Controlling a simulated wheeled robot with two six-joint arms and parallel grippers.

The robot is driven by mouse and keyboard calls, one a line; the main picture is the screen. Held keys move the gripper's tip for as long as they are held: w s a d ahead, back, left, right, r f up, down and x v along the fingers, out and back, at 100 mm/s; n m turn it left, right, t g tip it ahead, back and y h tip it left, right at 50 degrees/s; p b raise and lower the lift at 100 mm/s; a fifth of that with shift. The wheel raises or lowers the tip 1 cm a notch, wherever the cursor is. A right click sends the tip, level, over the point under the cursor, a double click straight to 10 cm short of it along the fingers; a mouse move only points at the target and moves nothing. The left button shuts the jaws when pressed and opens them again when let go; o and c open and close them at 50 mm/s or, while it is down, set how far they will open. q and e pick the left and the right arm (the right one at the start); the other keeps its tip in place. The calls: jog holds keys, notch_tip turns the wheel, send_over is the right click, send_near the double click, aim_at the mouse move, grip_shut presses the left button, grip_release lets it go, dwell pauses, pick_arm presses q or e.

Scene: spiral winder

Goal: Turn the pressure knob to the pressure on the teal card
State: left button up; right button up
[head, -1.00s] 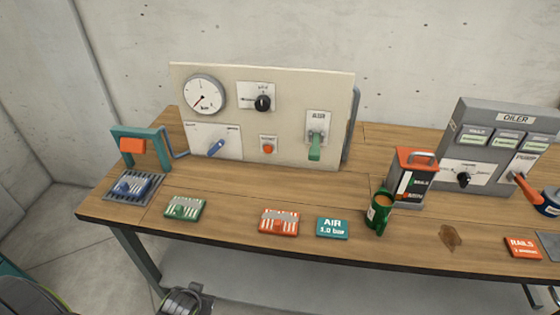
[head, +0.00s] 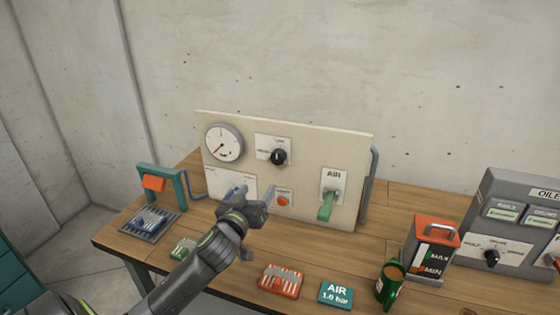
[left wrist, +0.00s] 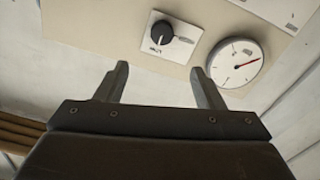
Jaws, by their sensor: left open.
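The teal card (head: 336,294) lies near the table's front edge and reads "AIR 1.0 bar". The upright cream panel (head: 310,160) carries a round black knob (head: 278,157) on a white plate. The plate's lettering is too small to read. The knob also shows in the left wrist view (left wrist: 160,33). The dial gauge (head: 223,143) beside it has its red needle toward the lower left in the head view. My left gripper (head: 254,193) is open and empty, below the knob and in front of the panel. My right gripper is not in view.
A green AIR lever (head: 326,206) and an orange button (head: 283,201) are on the panel. A blue handle (head: 236,190) is partly hidden by my gripper.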

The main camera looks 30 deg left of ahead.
aim_at(277, 160)
pick_arm(q)
jog(key=p+x, duration=0.1)
jog(key=x, duration=0.6)
jog(key=p+x, duration=0.2)
jog(key=x, duration=0.5)
jog(key=shift+w+a+f+p, duration=0.1)
jog(key=shift+w+a+p, duration=0.2)
jog(key=shift+x, duration=0.95)
jog(key=c, duration=1)
jog(key=shift+o, duration=0.2)
